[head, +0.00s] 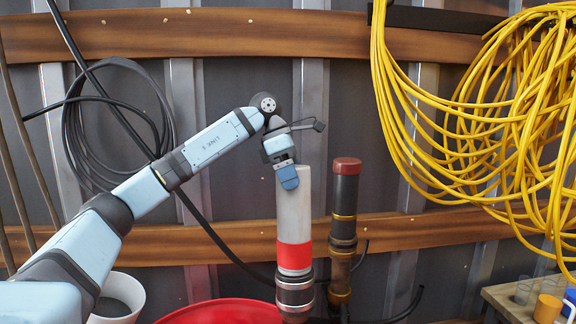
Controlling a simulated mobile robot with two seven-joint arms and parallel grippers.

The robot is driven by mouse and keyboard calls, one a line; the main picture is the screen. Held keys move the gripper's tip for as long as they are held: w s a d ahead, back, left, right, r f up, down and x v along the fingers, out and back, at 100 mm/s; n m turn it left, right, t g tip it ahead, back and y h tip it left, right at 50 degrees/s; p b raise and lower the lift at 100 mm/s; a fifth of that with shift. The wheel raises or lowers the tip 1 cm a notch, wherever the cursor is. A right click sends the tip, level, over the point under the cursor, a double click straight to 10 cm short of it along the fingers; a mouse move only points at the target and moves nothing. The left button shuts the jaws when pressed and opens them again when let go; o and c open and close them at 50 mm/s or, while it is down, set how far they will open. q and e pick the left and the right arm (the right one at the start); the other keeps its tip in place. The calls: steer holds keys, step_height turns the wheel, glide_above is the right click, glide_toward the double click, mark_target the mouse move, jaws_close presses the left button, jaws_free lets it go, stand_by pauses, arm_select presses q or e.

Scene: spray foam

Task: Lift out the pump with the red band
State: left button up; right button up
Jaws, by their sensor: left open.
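The pump with the red band (293,225) stands upright near the middle, a pale grey tube with a red band low down and a dark metal collar below it. Its lower end runs out of the picture. My left arm reaches in from the left, and my left gripper (288,180) is at the top of the tube, overlapping its upper left edge. The gripper is open; I cannot tell whether its blue fingers touch the tube. Only one finger shows clearly. My right gripper is not in view.
A darker pump with a red cap (343,200) stands close on the right. A red drum top (220,313) and a white bucket (121,300) are below. Yellow hoses (400,130) hang at the right above a wooden table (500,300) with small cups. A corrugated wall stands behind.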

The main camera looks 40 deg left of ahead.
arm_select(q)
steer(key=c, duration=1.6)
steer(key=shift+r, duration=0.2)
steer(key=shift+c, duration=0.6)
steer(key=shift+w+a+r+p, duration=0.15)
steer(key=shift+r+p, duration=0.6)
steer(key=shift+r, duration=0.75)
jaws_close()
steer(key=shift+s+r, duration=0.25)
steer(key=shift+r, duration=0.45)
steer(key=shift+w+r, duration=0.25)
steer(key=shift+r, duration=0.3)
steer(key=shift+s+r, duration=0.1)
steer(key=shift+r, duration=3.5)
